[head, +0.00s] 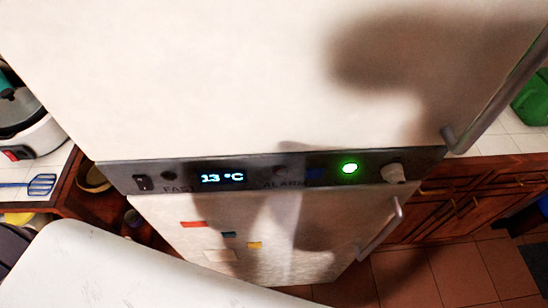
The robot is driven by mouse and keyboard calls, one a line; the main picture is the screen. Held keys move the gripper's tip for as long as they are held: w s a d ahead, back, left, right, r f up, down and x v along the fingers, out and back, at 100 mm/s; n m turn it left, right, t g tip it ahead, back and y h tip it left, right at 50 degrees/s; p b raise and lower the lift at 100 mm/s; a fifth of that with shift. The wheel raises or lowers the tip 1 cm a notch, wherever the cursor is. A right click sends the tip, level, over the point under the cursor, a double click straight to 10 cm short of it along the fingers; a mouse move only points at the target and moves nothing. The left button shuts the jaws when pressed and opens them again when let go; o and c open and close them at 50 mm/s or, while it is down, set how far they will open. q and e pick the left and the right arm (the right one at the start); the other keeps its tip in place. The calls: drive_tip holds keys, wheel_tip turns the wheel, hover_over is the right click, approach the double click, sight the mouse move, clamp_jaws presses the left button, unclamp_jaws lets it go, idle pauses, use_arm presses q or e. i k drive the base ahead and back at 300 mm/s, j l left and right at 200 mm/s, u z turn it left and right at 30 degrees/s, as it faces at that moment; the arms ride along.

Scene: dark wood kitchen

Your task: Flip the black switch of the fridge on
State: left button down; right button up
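The white fridge (230,80) stands right in front of me in the head view. A dark control panel (270,172) runs across it between its upper and lower doors. The small black switch (144,183) is at the panel's left end; its position is too small to tell. The panel also has a display reading 13 °C (222,178), a lit green light (350,168) and a pale knob (393,173). Neither of my grippers shows in this view.
Metal handles are on the right of the upper door (497,90) and lower door (380,230). Counters flank the fridge, with a white appliance (30,132) and blue spatula (40,185) at left and a green object (532,100) at right.

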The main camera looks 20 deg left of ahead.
sight(143, 183)
drive_tip(key=j+u, duration=0.15)
drive_tip(key=u, duration=0.25)
drive_tip(key=k+j+u, duration=0.1)
drive_tip(key=u, duration=0.3)
drive_tip(key=j+u, duration=0.2)
drive_tip(key=u, duration=0.15)
drive_tip(key=i+j, duration=0.1)
drive_tip(key=j, duration=0.4)
